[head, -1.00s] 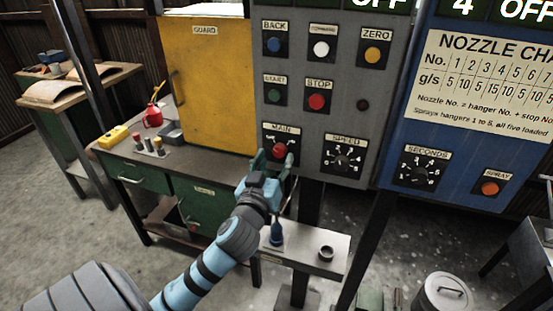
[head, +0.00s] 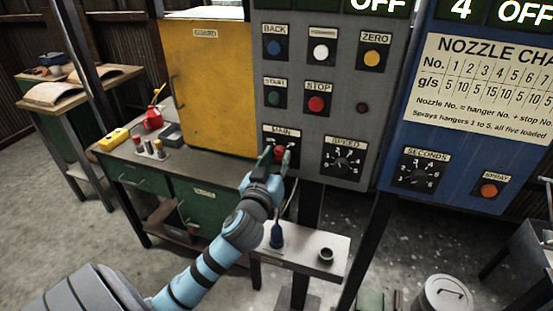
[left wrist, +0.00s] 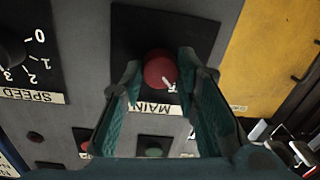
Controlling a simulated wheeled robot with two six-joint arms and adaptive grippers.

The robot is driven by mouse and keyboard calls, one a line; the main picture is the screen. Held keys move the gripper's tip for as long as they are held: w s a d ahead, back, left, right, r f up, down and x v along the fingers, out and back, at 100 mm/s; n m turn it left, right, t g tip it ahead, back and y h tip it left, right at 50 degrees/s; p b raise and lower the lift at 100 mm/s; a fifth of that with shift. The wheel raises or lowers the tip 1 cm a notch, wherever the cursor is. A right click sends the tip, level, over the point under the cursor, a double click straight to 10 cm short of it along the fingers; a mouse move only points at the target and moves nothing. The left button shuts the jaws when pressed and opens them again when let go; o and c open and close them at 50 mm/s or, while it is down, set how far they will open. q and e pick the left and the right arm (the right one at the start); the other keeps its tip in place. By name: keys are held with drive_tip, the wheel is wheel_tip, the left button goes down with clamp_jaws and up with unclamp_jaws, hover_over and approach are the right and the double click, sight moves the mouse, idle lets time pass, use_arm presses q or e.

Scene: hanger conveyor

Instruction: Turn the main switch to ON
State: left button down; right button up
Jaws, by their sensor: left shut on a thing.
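The main switch is a red knob (head: 279,151) on a black plate under a MAIN label, low on the left of the grey panel (head: 318,185). In the left wrist view the knob (left wrist: 158,68) shows between the fingertips, with a white pointer mark on its face. The MAIN label appears upside down there, and a finger covers part of the plate's lettering. My left gripper (head: 278,157) is shut on the knob, one finger on each side; it also shows in the left wrist view (left wrist: 160,82). My right gripper is out of view.
The SPEED dial (head: 343,159) sits just right of the switch, and the STOP button (head: 317,104) is above. A yellow guard door (head: 208,90) stands to the left.

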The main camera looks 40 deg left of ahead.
use_arm(q)
drive_tip(key=shift+m, duration=0.3)
drive_tip(key=m+p, duration=0.2)
drive_tip(key=m, duration=0.1)
drive_tip(key=m+p, duration=0.1)
drive_tip(key=m, duration=0.3)
drive_tip(key=shift+m+p, duration=0.3)
drive_tip(key=m+p, duration=0.1)
drive_tip(key=m, duration=0.3)
drive_tip(key=shift+m+t+p, duration=0.3)
drive_tip(key=shift+m+t, duration=0.1)
drive_tip(key=m+p, duration=0.1)
drive_tip(key=m, duration=0.4)
drive_tip(key=shift+a+f+h+p, duration=0.1)
drive_tip(key=shift+f+h+p, duration=0.05)
drive_tip(key=shift+h+p, duration=0.2)
drive_tip(key=c, duration=1.2)
unclamp_jaws()
drive_tip(key=shift+s+m, duration=0.1)
drive_tip(key=shift+m, duration=0.2)
